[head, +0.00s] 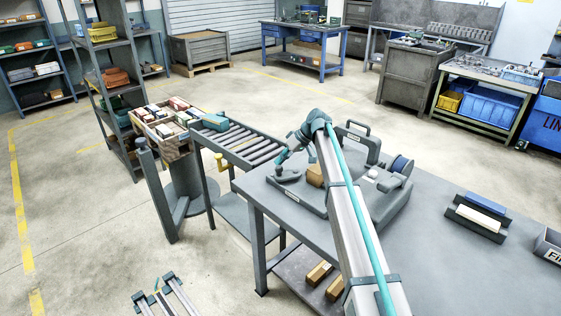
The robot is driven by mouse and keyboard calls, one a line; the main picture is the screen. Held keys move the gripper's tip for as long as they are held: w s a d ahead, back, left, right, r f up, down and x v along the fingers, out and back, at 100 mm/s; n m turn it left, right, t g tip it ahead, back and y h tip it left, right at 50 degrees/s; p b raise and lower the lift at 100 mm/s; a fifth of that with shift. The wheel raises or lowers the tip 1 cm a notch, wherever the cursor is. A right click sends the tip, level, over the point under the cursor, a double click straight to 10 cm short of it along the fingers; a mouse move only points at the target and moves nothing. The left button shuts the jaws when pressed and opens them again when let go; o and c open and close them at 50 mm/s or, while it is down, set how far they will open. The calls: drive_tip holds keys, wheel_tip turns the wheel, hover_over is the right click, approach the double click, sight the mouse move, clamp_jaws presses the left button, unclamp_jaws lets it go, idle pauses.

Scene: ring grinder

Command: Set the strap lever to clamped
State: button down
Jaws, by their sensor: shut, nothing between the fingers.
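The ring grinder (385,205) stands on the grey worktable (455,265), with a grey base, an upright handle at the back and a round blue-grey wheel (399,165) at its right. A brown block (315,175) sits at the middle of the machine, partly behind my arm. My gripper (280,168) is small in the head view, at the left end of the machine, pointing down and shut with nothing seen in it. A low dark grey part (287,177) lies just below the fingertips; I cannot tell whether they touch. I cannot tell which part is the strap lever.
A roller conveyor (245,145) meets the table at the left, with a teal block (215,122) on it. A crate of boxes (160,145) stands beyond. A stone holder (476,220) and a grey bin (548,245) are at the right. The table's front right is clear.

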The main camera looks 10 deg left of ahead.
drive_tip(key=w, duration=0.4)
drive_tip(key=shift+a+f, duration=0.25)
drive_tip(key=shift+a, duration=0.15)
drive_tip(key=w+d+r+b, duration=0.2)
drive_tip(key=w+r, duration=0.3)
drive_tip(key=r, duration=0.3)
drive_tip(key=shift+d+b, duration=0.3)
drive_tip(key=shift+d, duration=0.15)
